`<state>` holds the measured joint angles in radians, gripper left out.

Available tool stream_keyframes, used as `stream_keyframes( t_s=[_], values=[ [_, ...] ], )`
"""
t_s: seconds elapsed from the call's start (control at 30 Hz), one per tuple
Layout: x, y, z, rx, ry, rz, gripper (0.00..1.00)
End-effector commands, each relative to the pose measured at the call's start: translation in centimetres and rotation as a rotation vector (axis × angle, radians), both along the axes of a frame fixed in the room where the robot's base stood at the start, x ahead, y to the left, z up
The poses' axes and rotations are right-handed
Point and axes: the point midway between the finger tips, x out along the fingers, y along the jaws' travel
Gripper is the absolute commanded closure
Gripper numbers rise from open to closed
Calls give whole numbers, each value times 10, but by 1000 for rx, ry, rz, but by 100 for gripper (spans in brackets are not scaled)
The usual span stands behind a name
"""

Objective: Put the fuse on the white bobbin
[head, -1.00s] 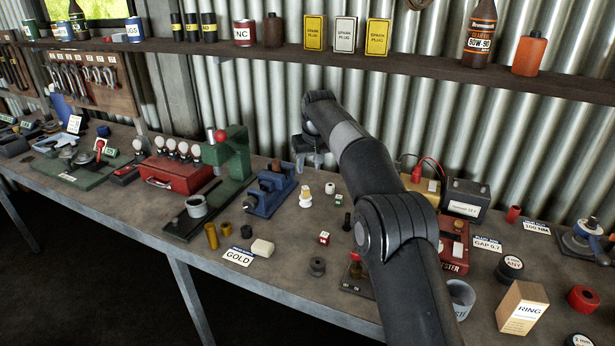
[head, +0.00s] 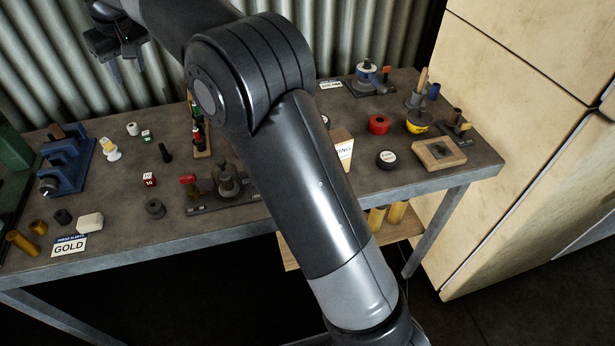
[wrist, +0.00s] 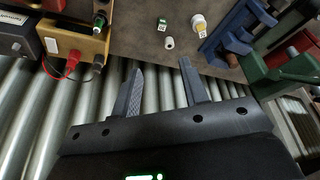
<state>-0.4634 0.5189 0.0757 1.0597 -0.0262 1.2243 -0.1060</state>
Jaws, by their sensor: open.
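A white bobbin (head: 112,155) stands upright on the bench at left in the head view. A small yellow block with a number label, seemingly the fuse (head: 105,143), appears to rest on its top. Both show at the top of the wrist view, the yellow fuse (wrist: 200,30) against the white bobbin (wrist: 197,19). A red numbered block (head: 149,180) and a green one (head: 147,137) stand apart on the bench. My gripper (head: 129,73) is open and empty, behind the bobbin near the corrugated wall. Its fingers are spread in the wrist view (wrist: 160,69).
A white cylinder (head: 132,128) and a dark bolt-like piece (head: 165,153) stand near the bobbin. A blue vise-like tool (head: 68,160) is to its left. The GOLD card (head: 69,246) lies at the front edge. My arm crosses the middle and hides part of the bench.

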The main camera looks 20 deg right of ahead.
Motion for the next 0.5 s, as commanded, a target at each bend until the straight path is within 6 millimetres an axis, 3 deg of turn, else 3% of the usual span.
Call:
stream_keyframes(
  t_s=[0.03, 0.2, 0.5],
  values=[
    [-10, -22, 13, 2, -9, -25, 59],
    [-44, -86, 38, 6, -29, -106, 59],
    [-127, -191, 53, 17, -64, -255, 59]
  ],
)
